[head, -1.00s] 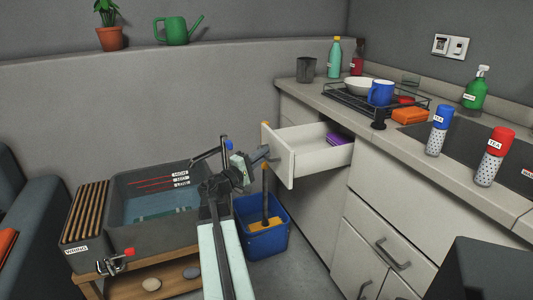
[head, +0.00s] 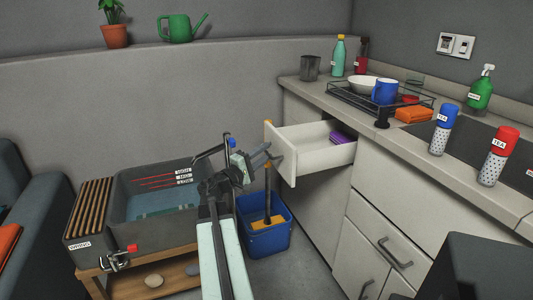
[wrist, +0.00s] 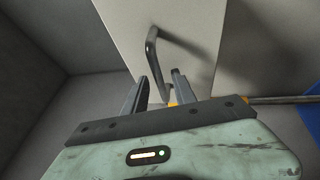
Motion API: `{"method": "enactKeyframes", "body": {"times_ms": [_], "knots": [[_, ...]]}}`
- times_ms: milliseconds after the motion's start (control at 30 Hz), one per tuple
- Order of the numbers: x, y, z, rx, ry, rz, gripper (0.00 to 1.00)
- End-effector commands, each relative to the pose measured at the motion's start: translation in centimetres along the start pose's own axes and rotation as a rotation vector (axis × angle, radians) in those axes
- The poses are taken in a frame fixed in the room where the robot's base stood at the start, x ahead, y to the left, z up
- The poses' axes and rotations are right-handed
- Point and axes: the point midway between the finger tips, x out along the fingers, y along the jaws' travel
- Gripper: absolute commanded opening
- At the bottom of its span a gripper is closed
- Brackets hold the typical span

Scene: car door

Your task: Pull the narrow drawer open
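The narrow drawer (head: 286,162) juts out from the left end of the counter unit, with purple items inside it. Its white front also fills the upper wrist view (wrist: 198,25). The dark bar handle (wrist: 155,52) stands out from that front. My gripper (head: 270,156) is at the front's left side, by the handle. In the wrist view my gripper (wrist: 160,82) has its two fingers apart, with the lower end of the handle seen between them. I cannot tell whether either finger touches it.
A blue bucket (head: 273,238) with a tool standing in it is on the floor below the drawer. A grey basin (head: 125,195) stands on a wooden stand at the left. Bottles, a mug and a dish rack (head: 345,101) are on the counter. Other cabinet fronts (head: 392,225) are shut.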

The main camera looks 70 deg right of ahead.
Motion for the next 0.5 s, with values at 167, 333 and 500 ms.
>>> {"method": "enactKeyframes", "body": {"times_ms": [167,333,500], "knots": [[-3.9,-0.2,0.0,0.001,0.005,0.000,0.32],[-6.2,-0.1,0.0,0.001,0.003,0.001,0.32],[-6.7,0.0,0.0,0.000,0.001,0.000,0.32]]}}
